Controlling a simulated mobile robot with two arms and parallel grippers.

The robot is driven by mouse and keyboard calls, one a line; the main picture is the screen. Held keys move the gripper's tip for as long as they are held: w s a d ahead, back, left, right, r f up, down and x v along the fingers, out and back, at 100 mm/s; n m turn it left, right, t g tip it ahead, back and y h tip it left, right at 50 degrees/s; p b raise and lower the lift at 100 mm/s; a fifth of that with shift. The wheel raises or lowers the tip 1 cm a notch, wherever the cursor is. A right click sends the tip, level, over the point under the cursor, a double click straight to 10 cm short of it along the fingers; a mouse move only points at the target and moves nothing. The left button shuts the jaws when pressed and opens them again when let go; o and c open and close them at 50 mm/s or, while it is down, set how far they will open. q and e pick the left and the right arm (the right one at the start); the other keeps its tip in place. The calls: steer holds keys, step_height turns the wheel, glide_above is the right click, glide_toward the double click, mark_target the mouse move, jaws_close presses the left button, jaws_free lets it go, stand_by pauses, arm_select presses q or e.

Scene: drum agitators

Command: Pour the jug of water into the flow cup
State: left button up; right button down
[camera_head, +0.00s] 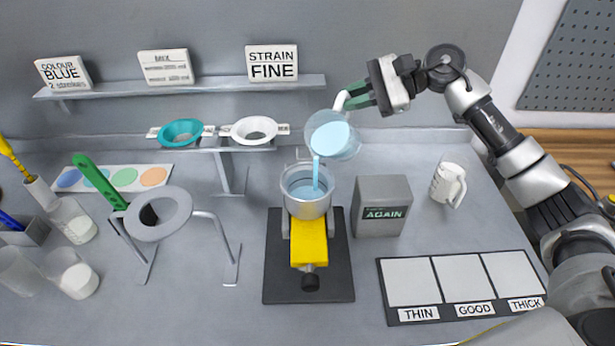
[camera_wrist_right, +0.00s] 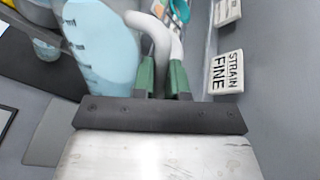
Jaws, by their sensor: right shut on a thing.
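The jug (camera_head: 333,136) is clear with light blue water and is tilted over the flow cup. A thin blue stream (camera_head: 316,175) runs from it into the flow cup (camera_head: 306,193), a metal cup with blue liquid inside, on a stand with a yellow body. My right gripper (camera_head: 352,97) is shut on the jug's white handle, above and right of the cup. In the right wrist view the green fingers (camera_wrist_right: 163,80) grip the handle, and the jug (camera_wrist_right: 100,45) shows graduation marks. My left gripper is not in view.
A THIN/GOOD/THICK panel (camera_head: 463,279) lies at front right. A ring stand (camera_head: 158,214) is left, and two strainers (camera_head: 255,130) sit behind, below the sign shelf (camera_head: 190,87).

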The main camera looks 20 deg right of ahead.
steer(key=shift+r, duration=0.1)
steer(key=w+d+f+m+g+y+b, duration=0.1)
steer(key=w+d+f+m+y+b, duration=0.3)
steer(key=b, duration=0.6)
steer(key=shift+w+d+f+m+y, duration=0.4)
steer(key=shift+f+m+y, duration=0.1)
steer(key=shift+f+m, duration=0.8)
steer(key=shift+f, duration=0.1)
